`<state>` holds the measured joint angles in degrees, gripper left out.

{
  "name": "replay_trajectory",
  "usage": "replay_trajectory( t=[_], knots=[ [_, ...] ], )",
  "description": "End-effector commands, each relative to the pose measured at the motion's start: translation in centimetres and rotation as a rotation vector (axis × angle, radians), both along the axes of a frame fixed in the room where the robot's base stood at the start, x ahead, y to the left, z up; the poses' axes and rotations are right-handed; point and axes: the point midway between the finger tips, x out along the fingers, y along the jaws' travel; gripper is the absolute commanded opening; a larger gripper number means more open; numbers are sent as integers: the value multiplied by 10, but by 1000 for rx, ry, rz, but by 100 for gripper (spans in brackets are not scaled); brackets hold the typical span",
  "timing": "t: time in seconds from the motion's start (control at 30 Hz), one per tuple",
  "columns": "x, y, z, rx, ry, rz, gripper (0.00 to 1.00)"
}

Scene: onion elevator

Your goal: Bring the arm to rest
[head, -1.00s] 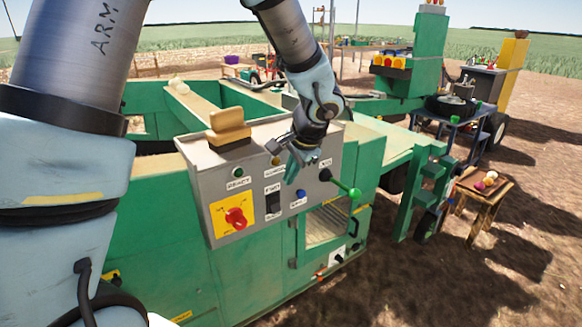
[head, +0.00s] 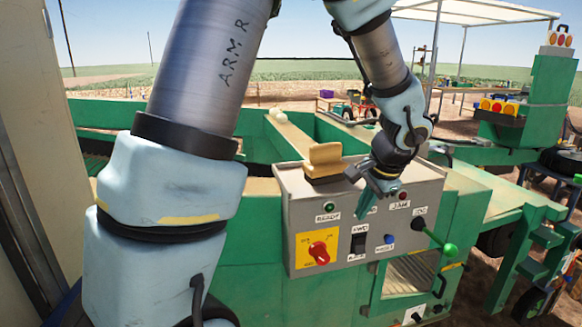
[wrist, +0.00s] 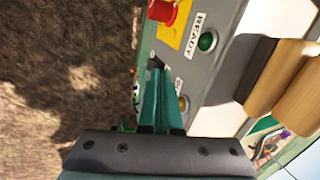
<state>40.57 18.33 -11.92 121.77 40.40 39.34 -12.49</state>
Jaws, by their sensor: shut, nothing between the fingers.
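My arm reaches from the left foreground of the head view over the green machine (head: 235,290). My gripper (head: 375,192) hangs in front of the upper part of the grey control panel (head: 340,215). It hides part of the panel's labels. In the wrist view my gripper (wrist: 158,68) has its teal fingers together and empty, in front of the panel (wrist: 222,85). The green READY button (wrist: 207,41) lies just beyond the fingertips to the right. I cannot tell whether the fingers touch the panel.
The panel bears a red rotary switch (head: 319,252), a black switch (head: 358,242), a blue button (head: 389,239) and a green-knobbed lever (head: 449,249). A tan block (head: 326,160) sits on its top. A pale upright panel (head: 38,130) stands at the left. Open ground lies beyond the machine.

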Motion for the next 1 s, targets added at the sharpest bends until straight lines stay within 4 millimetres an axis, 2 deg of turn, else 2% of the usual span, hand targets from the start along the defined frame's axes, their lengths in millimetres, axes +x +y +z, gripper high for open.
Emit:
replay_trajectory(
  t=[0.03, 0.2, 0.3, 0.4, 0.5, 0.6, 1.0],
  knots=[
    [6, 33, -1, -17, 26, 93, 0],
    [-1, 148, -9, -146, 124, 491, 0],
    [-16, 200, -12, -236, 150, 714, 0],
    [-30, 236, -15, -314, 156, 896, 0],
    [-41, 257, -16, -368, 151, 1018, 0],
    [-46, 267, -17, -397, 147, 1081, 0],
    [-48, 269, -17, -403, 147, 1094, 0]
  ],
)
